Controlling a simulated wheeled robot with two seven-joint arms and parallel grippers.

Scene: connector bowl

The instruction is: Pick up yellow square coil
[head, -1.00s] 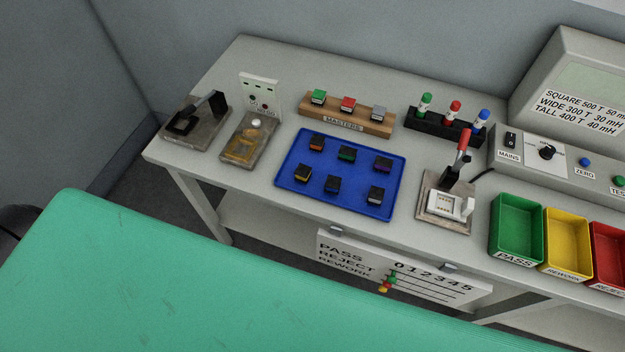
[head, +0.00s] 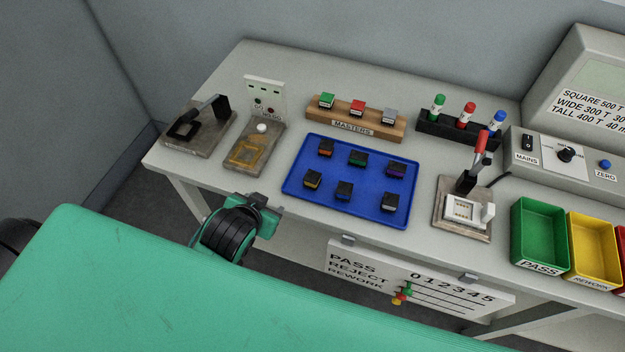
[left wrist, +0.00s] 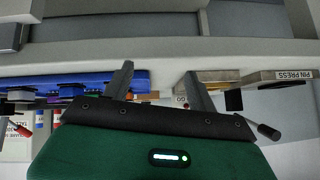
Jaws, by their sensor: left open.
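Several other dark coils with orange, green, purple, blue and grey bands stand on the same tray. My left gripper (head: 262,201) is at the table's front edge, left of the tray and apart from the yellow coil. In the left wrist view its two fingers (left wrist: 158,82) are spread with nothing between them. The blue tray edge (left wrist: 100,80) shows beside them there; I cannot pick out the yellow coil. My right gripper is not in view.
A masters rack (head: 355,119) and a marker holder (head: 458,129) stand behind the tray. A lever fixture (head: 462,222) is to its right, then green (head: 535,247) and yellow (head: 590,255) bins. A brass-plated fixture (head: 250,150) and a pin press (head: 205,130) are left.

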